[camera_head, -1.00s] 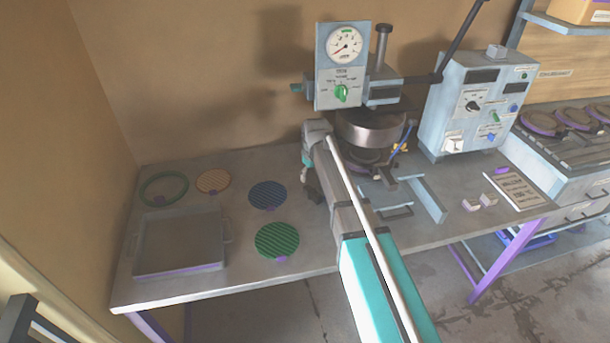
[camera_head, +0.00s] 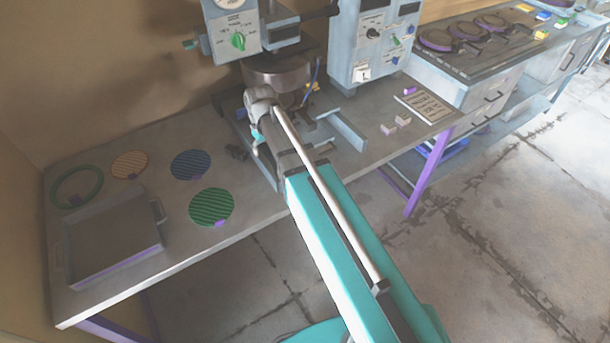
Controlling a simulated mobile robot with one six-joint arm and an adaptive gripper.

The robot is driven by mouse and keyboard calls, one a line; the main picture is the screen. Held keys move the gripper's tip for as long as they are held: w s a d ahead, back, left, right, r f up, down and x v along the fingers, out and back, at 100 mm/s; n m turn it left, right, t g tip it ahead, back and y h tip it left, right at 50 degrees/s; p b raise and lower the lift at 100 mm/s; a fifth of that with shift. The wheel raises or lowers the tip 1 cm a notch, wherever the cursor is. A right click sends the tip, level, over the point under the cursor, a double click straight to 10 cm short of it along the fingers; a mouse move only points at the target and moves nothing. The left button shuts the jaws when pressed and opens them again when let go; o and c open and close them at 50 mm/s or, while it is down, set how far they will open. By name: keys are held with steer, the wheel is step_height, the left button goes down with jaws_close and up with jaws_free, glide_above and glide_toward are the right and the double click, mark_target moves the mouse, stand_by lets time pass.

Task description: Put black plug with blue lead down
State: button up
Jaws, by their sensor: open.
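The end of my arm, with my gripper (camera_head: 262,98), is in front of the press, left of its lower part. The jaws are open, though the wrist hides most of them, and I see nothing held between them. No plug on this lead can be made out.
The press (camera_head: 280,72) and a control box (camera_head: 365,45) stand at the back of the grey table (camera_head: 180,238). Blue (camera_head: 190,165), green (camera_head: 211,206) and orange (camera_head: 129,164) discs, a green ring (camera_head: 77,186) and a square tray (camera_head: 112,240) are at left. Small blocks lie at right.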

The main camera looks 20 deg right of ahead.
steer(key=s+d+m, duration=0.4)
steer(key=s+d, duration=0.5)
steer(key=s, duration=0.5)
steer(key=shift+s+g, duration=0.3)
